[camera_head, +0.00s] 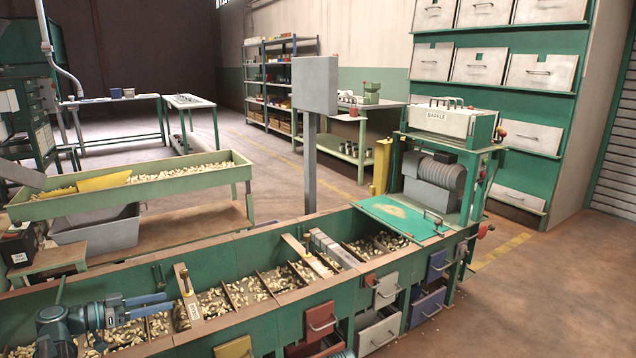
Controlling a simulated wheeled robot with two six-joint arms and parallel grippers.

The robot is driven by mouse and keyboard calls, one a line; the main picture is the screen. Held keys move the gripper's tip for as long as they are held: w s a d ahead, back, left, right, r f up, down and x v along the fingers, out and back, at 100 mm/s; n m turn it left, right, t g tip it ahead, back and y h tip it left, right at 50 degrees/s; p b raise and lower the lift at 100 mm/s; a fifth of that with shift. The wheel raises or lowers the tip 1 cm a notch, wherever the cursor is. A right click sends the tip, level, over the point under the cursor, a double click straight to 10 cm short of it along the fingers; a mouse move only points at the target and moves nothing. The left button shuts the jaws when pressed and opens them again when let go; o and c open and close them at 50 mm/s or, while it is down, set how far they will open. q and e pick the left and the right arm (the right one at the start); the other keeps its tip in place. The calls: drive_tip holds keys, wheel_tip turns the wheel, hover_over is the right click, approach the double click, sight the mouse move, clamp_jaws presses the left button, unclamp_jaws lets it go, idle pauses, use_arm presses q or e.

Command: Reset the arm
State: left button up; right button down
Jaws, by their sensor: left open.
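My left gripper (150,305) is at the lower left, over the left part of a long green hopper trough (262,330). The trough is split by dividers into several compartments holding pale nuts. The gripper is near an upright labelled wooden slat (187,293), apart from it as far as I can tell. My right gripper is not in view.
More slats (305,252) cross the trough farther right. A green machine marked BAFFLE (447,122) stands at its right end. Drawers (321,318) line the front. A second nut trough (190,190) stands behind. Open floor (540,290) lies at right.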

use_arm(q)
drive_tip(key=s+d+f+n+g+y+p, duration=0.1)
drive_tip(key=s+d+f+g, duration=0.15)
drive_tip(key=d, duration=0.55)
drive_tip(key=s+d+f+g+y+p, duration=0.1)
drive_tip(key=s+d+f+g+y, duration=0.15)
drive_tip(key=d, duration=0.65)
drive_tip(key=s+d+f+n+g+y+p, duration=0.1)
drive_tip(key=s+d+f+g, duration=0.2)
drive_tip(key=d, duration=0.5)
drive_tip(key=s+d+f+n+g+y+p, duration=0.2)
drive_tip(key=s+d+f+y+p, duration=0.1)
drive_tip(key=s+d+y, duration=0.8)
wheel_tip(320, 180, up, 38)
drive_tip(key=s+a+h+p, duration=0.1)
drive_tip(key=s+h+p, duration=0.1)
drive_tip(key=p, duration=3.6)
drive_tip(key=shift+s+a, duration=0.25)
